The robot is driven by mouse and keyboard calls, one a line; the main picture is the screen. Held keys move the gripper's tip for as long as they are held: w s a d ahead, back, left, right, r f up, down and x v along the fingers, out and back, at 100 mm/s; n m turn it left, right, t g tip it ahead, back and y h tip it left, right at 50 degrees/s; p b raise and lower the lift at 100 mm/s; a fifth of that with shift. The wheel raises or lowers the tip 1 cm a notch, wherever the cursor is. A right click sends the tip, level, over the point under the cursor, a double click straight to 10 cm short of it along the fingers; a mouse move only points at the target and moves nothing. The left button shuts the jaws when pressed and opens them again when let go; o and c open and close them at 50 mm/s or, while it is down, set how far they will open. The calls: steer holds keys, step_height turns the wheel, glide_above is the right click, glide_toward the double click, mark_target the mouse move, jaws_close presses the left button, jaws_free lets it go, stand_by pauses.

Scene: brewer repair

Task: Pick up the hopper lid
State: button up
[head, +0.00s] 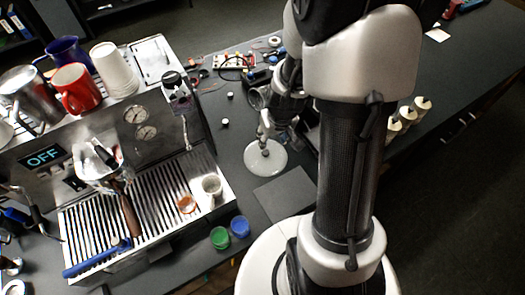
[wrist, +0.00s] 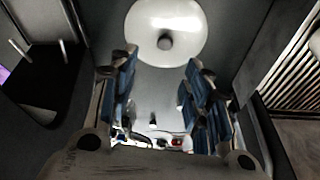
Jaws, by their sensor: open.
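The hopper lid (head: 265,157) is a pale round disc lying on the dark counter to the right of the espresso machine. In the wrist view the lid (wrist: 166,32) shows ahead of my gripper, with a small round grey knob (wrist: 165,42) at its middle. My gripper (head: 264,140) is above the lid in the head view and covers part of its far side. In the wrist view my gripper (wrist: 160,75) is open, with its two blue-padded fingers apart and nothing between them. I cannot tell whether the fingertips touch the lid.
The espresso machine (head: 150,150) stands left of the lid, with cups on top. A green tub (head: 220,238) and a blue tub (head: 240,227) stand near its front corner. A dark grey mat (head: 285,194) lies beside the lid. Several white rolls (head: 408,115) stand at the right.

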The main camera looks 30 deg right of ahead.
steer(key=b, duration=0.3)
glide_above(266, 152)
steer(key=s, duration=0.2)
steer(key=x, duration=0.4)
steer(key=s+x, duration=0.1)
steer(key=x, duration=0.1)
steer(key=shift+s+f, duration=0.1)
steer(key=shift+f, duration=0.15)
steer(key=x, duration=0.1)
steer(key=b+x, duration=0.1)
steer(key=x, duration=0.1)
steer(key=b+x, duration=0.1)
steer(key=shift+a+f, duration=0.25)
steer(key=shift+a, duration=0.05)
steer(key=shift+f+b, duration=0.35)
steer(key=shift+b, duration=0.1)
steer(key=shift+r, duration=0.1)
steer(key=shift+c, duration=0.5)
jaws_close()
